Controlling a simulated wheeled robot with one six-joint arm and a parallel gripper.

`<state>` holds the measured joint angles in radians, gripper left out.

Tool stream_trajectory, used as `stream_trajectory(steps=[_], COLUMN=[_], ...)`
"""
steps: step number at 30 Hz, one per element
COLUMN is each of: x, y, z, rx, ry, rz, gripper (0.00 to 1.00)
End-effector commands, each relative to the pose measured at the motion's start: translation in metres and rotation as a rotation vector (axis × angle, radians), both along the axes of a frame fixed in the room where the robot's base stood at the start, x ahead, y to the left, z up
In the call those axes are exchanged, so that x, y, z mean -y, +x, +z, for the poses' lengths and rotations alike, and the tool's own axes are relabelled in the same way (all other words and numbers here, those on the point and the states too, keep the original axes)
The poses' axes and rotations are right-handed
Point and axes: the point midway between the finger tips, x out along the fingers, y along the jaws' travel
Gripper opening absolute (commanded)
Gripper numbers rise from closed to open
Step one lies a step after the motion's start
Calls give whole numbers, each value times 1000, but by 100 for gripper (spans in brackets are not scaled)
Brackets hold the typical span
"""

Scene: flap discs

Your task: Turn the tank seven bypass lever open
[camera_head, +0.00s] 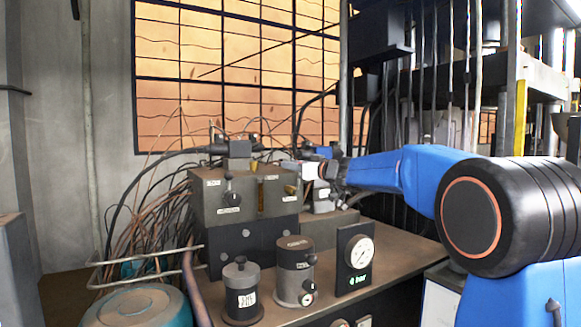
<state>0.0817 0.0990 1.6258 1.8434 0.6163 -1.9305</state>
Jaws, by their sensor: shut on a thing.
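A grey valve block (244,213) stands on the bench, with two front panels that carry small labels too blurred to read. A lever with a dark ball knob (231,198) stands out from the left panel. A small brass-coloured part (291,190) shows at the right panel. My gripper (290,165) reaches in from the right, at the top right of the block. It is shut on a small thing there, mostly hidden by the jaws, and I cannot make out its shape. I cannot tell which lever is the tank seven bypass lever.
In front of the block stand a dark lidded cylinder (242,290), a grey cylinder (294,270) and a black-framed dial gauge (355,257). Loose cables (150,215) and bent pipes crowd the left. A barred window (235,75) is behind. Bare bench top (395,246) shows at the right.

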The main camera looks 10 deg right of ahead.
Motion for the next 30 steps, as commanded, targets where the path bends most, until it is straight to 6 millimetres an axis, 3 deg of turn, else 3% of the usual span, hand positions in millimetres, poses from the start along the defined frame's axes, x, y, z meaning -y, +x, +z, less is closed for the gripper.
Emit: stream_trajectory(steps=[15, 30], x=[28, 33], y=[9, 11], z=[-6, -9], rx=[-98, -118], ry=[302, 364], rz=[-1, -2], gripper=[0, 0])
